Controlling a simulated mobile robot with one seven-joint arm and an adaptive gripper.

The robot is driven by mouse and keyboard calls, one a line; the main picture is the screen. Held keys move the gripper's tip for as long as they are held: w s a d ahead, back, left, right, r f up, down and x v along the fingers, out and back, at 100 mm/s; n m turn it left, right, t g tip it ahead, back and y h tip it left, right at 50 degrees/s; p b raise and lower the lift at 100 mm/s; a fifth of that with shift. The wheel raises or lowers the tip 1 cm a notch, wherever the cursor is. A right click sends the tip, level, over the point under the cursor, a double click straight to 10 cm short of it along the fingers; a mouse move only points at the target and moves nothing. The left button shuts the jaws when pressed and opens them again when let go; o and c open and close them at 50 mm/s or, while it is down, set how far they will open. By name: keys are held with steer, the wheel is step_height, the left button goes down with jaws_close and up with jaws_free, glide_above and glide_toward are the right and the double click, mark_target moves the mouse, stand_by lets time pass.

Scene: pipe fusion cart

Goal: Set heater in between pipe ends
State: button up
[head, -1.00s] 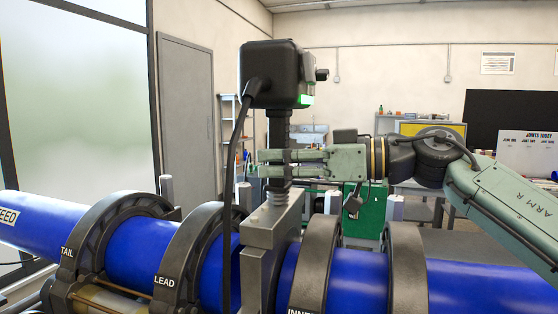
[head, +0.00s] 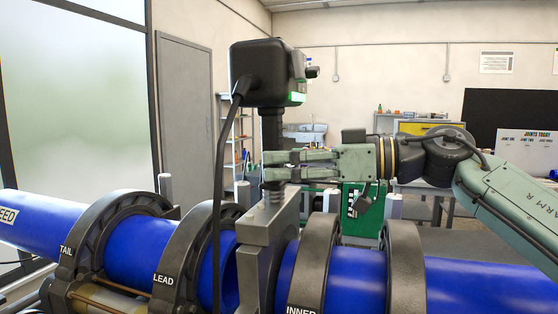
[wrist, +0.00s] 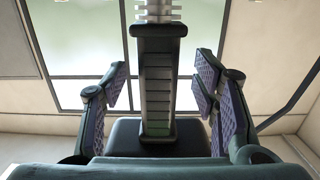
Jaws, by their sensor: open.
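The heater (head: 268,70) stands upright, with a black head, a green light, a dark handle and a grey plate (head: 262,250) below. Its plate sits between the blue pipe in the LEAD clamp (head: 185,265) and the blue pipe in the INNER clamp (head: 315,260). A gap shows between the left pipe's end and the plate; contact on the right is hidden. My gripper (head: 275,166) is open at the handle's height. In the wrist view the ribbed handle (wrist: 158,85) stands between my gripper's spread fingers (wrist: 160,95), with space on both sides.
The TAIL clamp (head: 105,245) holds the left blue pipe (head: 35,225) further out. A cable (head: 219,190) hangs from the heater head down past the LEAD clamp. Short grey posts (head: 331,200) rise by the clamps. A workbench and a green cabinet stand behind.

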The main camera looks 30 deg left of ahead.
steer(key=v, duration=1)
steer(key=shift+d+r, duration=0.3)
steer(key=shift+d, duration=0.1)
steer(key=shift+s+f, duration=0.1)
